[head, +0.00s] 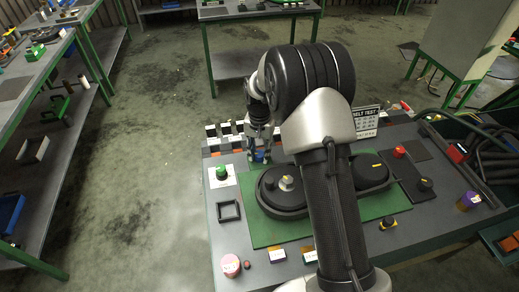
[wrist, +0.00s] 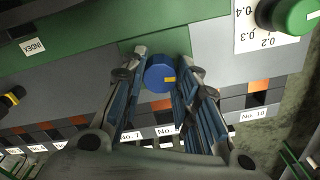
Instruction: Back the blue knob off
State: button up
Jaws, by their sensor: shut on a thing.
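The blue knob (wrist: 158,76) is round with a yellow mark on its face. It sits between the two fingers of my gripper (wrist: 160,65) in the wrist view, one finger on each side of it. My gripper is shut on the knob. In the head view the knob (head: 260,157) is a small blue spot at the back left of the bench, below my gripper (head: 259,153), and the fingers partly hide it.
A green knob (wrist: 298,14) on a white dial plate is close by at the right in the wrist view. A row of numbered slots runs along the bench edge. Black pulleys (head: 284,190) stand on a green plate (head: 272,231).

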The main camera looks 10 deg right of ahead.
jog(key=n+p, duration=0.1)
jog(key=n, duration=0.3)
jog(key=shift+r+n, duration=0.1)
jog(key=shift+n, duration=0.2)
jog(key=n+p, duration=0.1)
jog(key=n, duration=0.3)
jog(key=shift+n, duration=0.3)
jog(key=n+p, duration=0.1)
jog(key=n, duration=0.3)
jog(key=shift+n, duration=0.3)
jog(key=shift+n+p, duration=0.3)
jog(key=shift+n, duration=1.5)
jog(key=o, duration=1)
jog(key=shift+o, duration=0.2)
